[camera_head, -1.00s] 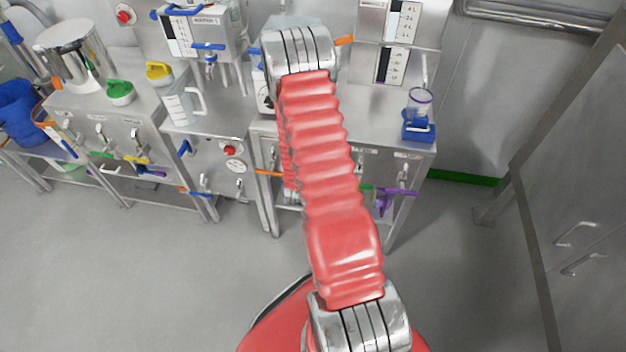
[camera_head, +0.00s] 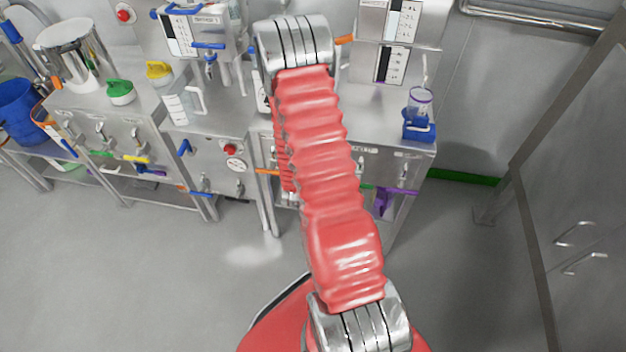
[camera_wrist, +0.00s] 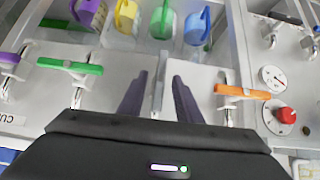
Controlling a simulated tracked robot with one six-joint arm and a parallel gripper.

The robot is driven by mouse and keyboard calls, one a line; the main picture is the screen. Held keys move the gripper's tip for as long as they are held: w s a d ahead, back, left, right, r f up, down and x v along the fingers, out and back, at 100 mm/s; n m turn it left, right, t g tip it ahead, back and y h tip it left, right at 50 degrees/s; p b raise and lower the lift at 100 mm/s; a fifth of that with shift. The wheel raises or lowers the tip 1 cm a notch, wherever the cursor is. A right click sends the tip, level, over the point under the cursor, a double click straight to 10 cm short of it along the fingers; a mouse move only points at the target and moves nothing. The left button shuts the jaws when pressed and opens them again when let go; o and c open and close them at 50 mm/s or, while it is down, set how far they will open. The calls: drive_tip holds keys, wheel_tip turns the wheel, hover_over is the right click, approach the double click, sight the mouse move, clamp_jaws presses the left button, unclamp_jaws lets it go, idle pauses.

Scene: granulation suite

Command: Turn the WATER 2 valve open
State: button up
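In the wrist view my gripper (camera_wrist: 160,92) has two dark fingers spread apart. A narrow pale grey upright piece (camera_wrist: 158,92) shows between them with a gap on each side; I cannot tell whether it is a valve lever. A green-handled valve (camera_wrist: 70,65) is left of the fingers and an orange-handled valve (camera_wrist: 242,91) is right. A purple-handled valve (camera_wrist: 8,57) is at the far left. I cannot read a WATER 2 label in either view. In the head view my arm hides the gripper and part of the bench front.
A red button (camera_head: 230,149) is on the middle bench front. Colored jugs, including a blue one (camera_wrist: 197,27), are beyond the fingers. A blue stand with a clear cup (camera_head: 419,128) is on the right bench. The floor before the benches is clear.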

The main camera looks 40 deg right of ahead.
drive_tip(key=v, duration=1)
drive_tip(key=shift+a+r, duration=0.15)
drive_tip(key=shift+s, duration=0.2)
